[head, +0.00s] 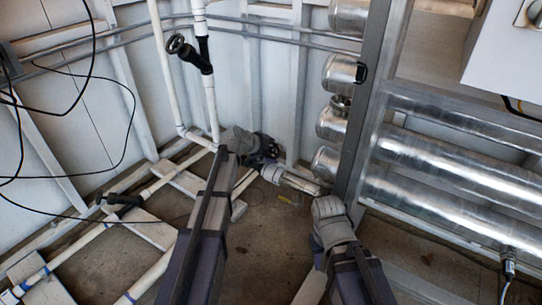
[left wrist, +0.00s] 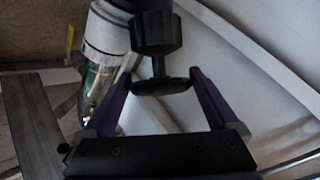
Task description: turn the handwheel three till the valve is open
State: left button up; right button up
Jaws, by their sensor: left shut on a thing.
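In the left wrist view, a black handwheel (left wrist: 165,87) on a short stem sits under a dark valve body (left wrist: 156,35). My left gripper (left wrist: 163,79) has its two purple fingers on either side of the wheel and is shut on it. In the head view, my left wrist reaches the floor-level corner, where my own arm hides the wheel and the fingers. The wheel's turning angle cannot be told. My right arm's grey joint shows at the lower middle of the head view, but its gripper is not seen.
Another black handwheel (head: 175,43) is on the upright white pipe (head: 211,105). A black valve handle (head: 125,199) is on the low pipes at left. Shiny cylinders (head: 455,165) and a grey post (head: 372,100) stand at right. Loose black cables (head: 92,60) hang at left.

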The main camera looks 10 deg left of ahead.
pick_arm(q)
jog(key=shift+s+d+f+n+t+y+b, duration=0.1)
jog(key=shift+f+n+t+y+b, duration=0.1)
jog(key=shift+n+t+b, duration=0.35)
jog(key=shift+s+f+n+t+y+b, duration=0.1)
jog(key=shift+n+t+y+b, duration=0.2)
jog(key=shift+t+b, duration=0.4)
jog(key=shift+r+n+t+b, duration=0.15)
jog(key=shift+n+t+b, duration=0.3)
jog(key=shift+b, duration=0.05)
pick_arm(e)
jog(key=shift+f, duration=2.15)
pick_arm(q)
jog(key=shift+w, duration=0.1)
jog(key=o, duration=1)
jog(key=shift+r, duration=0.1)
jog(key=p+v, duration=0.3)
jog(key=v, duration=0.4)
jog(key=shift+s+p, duration=0.3)
jog(key=shift+s, duration=0.05)
pick_arm(e)
notch_tip(320, 180, up, 4)
jog(key=shift+f, duration=0.25)
